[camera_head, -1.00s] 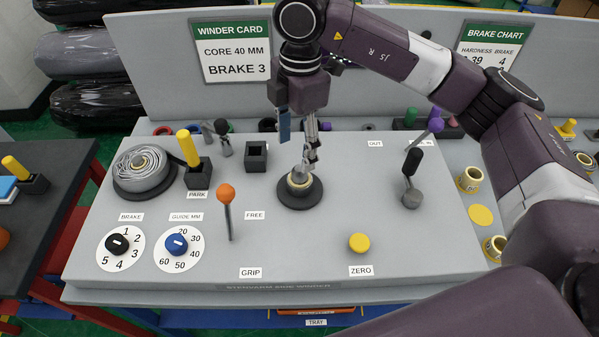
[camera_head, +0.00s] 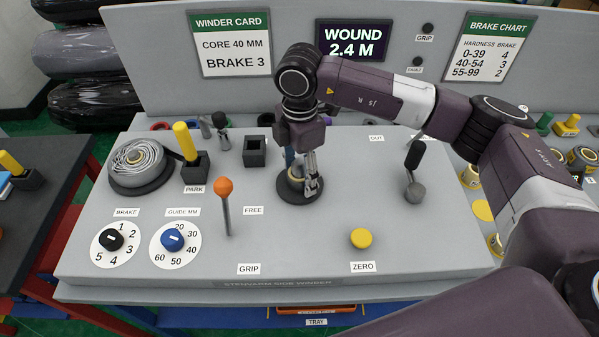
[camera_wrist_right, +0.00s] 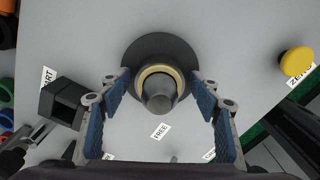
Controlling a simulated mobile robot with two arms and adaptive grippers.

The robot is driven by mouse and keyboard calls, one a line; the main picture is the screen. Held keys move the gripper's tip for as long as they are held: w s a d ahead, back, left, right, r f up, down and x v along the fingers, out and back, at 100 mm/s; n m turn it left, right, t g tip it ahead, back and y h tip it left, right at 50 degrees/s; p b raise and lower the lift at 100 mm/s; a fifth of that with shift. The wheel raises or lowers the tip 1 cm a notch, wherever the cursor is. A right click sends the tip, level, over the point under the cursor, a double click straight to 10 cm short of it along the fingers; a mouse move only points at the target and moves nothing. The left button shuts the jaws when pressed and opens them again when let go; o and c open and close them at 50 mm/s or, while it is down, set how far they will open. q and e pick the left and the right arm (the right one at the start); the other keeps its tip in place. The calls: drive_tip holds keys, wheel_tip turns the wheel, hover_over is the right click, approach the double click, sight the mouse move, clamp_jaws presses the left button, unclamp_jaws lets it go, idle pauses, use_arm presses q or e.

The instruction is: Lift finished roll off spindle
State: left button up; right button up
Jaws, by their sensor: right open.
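The spindle (camera_wrist_right: 160,98) shows in the wrist view as a grey rounded post with a tan ring (camera_wrist_right: 171,70) around it, above a round dark flange (camera_wrist_right: 137,50). I cannot tell how much film is wound on the ring. In the head view the flange (camera_head: 291,197) is at the middle of the bench, partly hidden by my right gripper (camera_head: 303,186). That gripper is open, and its blue-padded fingers (camera_wrist_right: 160,85) stand on either side of the spindle, apart from it. My left gripper is not in view.
A wound supply roll (camera_head: 137,160) sits at the bench's left. An orange-tipped lever (camera_head: 225,188), a yellow-handled post (camera_head: 186,145) and a dark-knobbed lever (camera_head: 414,160) stand around the spindle. A yellow button (camera_head: 361,238) is at front right. The display (camera_head: 353,40) reads WOUND 2.4 M.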

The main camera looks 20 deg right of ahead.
drive_tip(key=shift+f, duration=0.1)
drive_tip(key=shift+c, duration=0.3)
drive_tip(key=c, duration=1.2)
drive_tip(key=shift+w+r, duration=0.1)
drive_tip(key=shift+r, duration=0.4)
wheel_tip(320, 180, up, 19)
drive_tip(key=b, duration=0.2)
drive_tip(key=shift+b, duration=0.35)
drive_tip(key=shift+r, duration=0.25)
